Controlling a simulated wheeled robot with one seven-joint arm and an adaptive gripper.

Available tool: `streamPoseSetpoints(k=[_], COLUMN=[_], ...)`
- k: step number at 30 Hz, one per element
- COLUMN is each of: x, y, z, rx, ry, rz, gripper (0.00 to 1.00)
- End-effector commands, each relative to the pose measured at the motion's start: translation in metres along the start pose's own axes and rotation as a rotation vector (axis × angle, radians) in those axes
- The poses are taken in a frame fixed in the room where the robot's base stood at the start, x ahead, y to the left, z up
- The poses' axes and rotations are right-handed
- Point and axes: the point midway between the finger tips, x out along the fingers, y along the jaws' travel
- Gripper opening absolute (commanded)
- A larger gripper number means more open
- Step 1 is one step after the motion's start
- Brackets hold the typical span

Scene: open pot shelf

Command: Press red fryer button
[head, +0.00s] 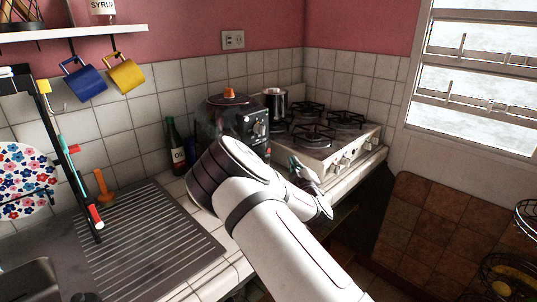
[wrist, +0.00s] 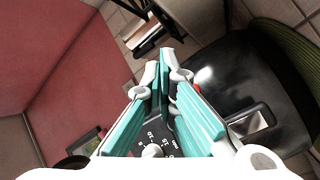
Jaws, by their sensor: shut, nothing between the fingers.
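The black fryer (head: 232,122) stands on the tiled counter in the head view, with an orange-red knob on its lid and a dial on its front. In the wrist view the fryer's dark shiny body (wrist: 245,75) fills the right side, with a numbered dial panel (wrist: 155,135) below. A small red patch (wrist: 203,76), possibly the red button, shows beside my right finger and is partly hidden by it. My gripper (wrist: 164,66) is shut and empty, its teal fingers close over the fryer front; contact cannot be told. In the head view my gripper (head: 298,166) is right of the fryer.
A white gas stove (head: 322,152) stands right of the fryer, with a metal pot (head: 275,103) behind. Bottles (head: 175,145) stand left of the fryer. A ribbed drainboard (head: 150,240) and a sink (head: 30,280) are at the left. Mugs (head: 125,75) hang under the shelf.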

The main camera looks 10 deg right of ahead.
Motion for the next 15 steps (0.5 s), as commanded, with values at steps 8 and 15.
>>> streamPoseSetpoints(k=[8,15], x=[0.028,0.041], y=[-0.022,-0.030], z=[-0.019,-0.029], rx=[0.000,0.001], ry=[0.003,0.001], rz=[-0.001,0.001], gripper=[0.00,0.00])
